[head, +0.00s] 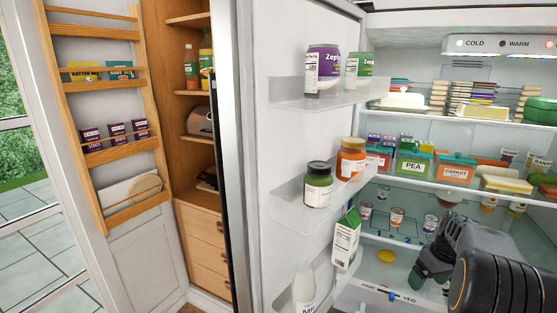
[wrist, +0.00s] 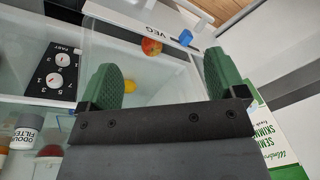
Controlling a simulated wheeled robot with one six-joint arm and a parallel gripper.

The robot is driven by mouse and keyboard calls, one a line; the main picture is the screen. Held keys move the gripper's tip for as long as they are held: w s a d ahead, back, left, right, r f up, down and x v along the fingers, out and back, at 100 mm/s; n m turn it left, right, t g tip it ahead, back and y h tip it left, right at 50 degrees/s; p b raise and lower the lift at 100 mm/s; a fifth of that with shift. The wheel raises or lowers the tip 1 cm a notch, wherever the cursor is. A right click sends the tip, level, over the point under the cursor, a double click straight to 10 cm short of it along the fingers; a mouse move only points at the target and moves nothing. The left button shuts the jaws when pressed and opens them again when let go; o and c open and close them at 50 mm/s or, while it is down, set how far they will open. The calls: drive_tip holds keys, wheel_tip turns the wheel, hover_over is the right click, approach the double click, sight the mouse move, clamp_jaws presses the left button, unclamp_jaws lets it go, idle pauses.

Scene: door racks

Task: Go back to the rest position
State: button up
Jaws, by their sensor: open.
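My gripper (head: 430,272) shows at the lower right of the head view, inside the open fridge. In the wrist view its two green ribbed fingers (wrist: 163,78) stand wide apart with nothing gripped between them. A yellow lemon (wrist: 130,86) and a red apple (wrist: 151,47) show beyond the fingers, lower in the fridge. The lemon also shows in the head view (head: 387,256), left of my gripper. Part of the gripper is hidden behind my dark arm in the head view.
The fridge door on the left carries a green-and-white milk carton (head: 346,238), a dark-lidded jar (head: 318,184) and an orange jar (head: 351,158). In the wrist view the carton (wrist: 270,125) is close to the right finger. A shelf of tubs (head: 457,170) lies above my gripper.

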drive_tip(key=s+a+f+m+t+h+b, duration=0.1)
drive_tip(key=s+a+t+b, duration=0.1)
drive_tip(key=s+a+b, duration=0.3)
drive_tip(key=s+a+f+m+t+b, duration=0.1)
drive_tip(key=s+a+b, duration=0.4)
drive_tip(key=s+a, duration=0.7)
drive_tip(key=a+f, duration=0.1)
drive_tip(key=a, duration=0.7)
drive_tip(key=shift+s+f+m+t+h, duration=0.25)
drive_tip(key=shift+s+m+t+h, duration=0.05)
drive_tip(key=shift+m+t+h, duration=0.1)
drive_tip(key=shift+d, duration=0.1)
